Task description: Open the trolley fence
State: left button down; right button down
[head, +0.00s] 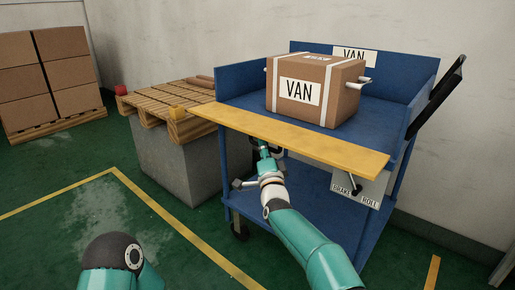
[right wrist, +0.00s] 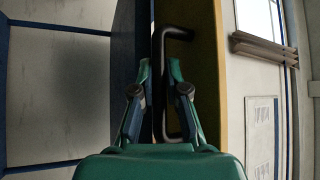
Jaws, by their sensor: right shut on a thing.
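The trolley fence (head: 300,140) is a long yellow board along the near side of the blue trolley (head: 385,118). Its broad face shows from above, so it leans outward from the deck; its exact angle I cannot tell. My right gripper (head: 262,148) reaches up to it from below, near the middle of its length. In the right wrist view, the gripper (right wrist: 159,68) is shut on a dark bar handle (right wrist: 176,34) fixed to the fence's shaded face (right wrist: 205,75). Part of the handle is hidden by the fingers. My left gripper is out of view.
A carton marked VAN (head: 340,98) stands on the trolley deck. A brake plate (head: 370,188) hangs below the deck at the right. A wooden pallet (head: 150,103) on a grey block (head: 180,165) stands close at the left. Open floor (head: 70,215) lies in front.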

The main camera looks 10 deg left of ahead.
jog(key=shift+w+d+r+h, duration=0.15)
jog(key=shift+d+r+h, duration=0.25)
jog(key=shift+d, duration=0.1)
jog(key=c, duration=1.2)
grip_release()
jog(key=shift+a, duration=0.1)
jog(key=shift+a+f, duration=0.1)
jog(key=shift+a, duration=0.15)
jog(key=shift+s, duration=0.2)
jog(key=shift+s+f, duration=0.1)
jog(key=shift+f+v, duration=0.2)
jog(key=shift+v, duration=5.65)
jog(key=shift+d, duration=0.2)
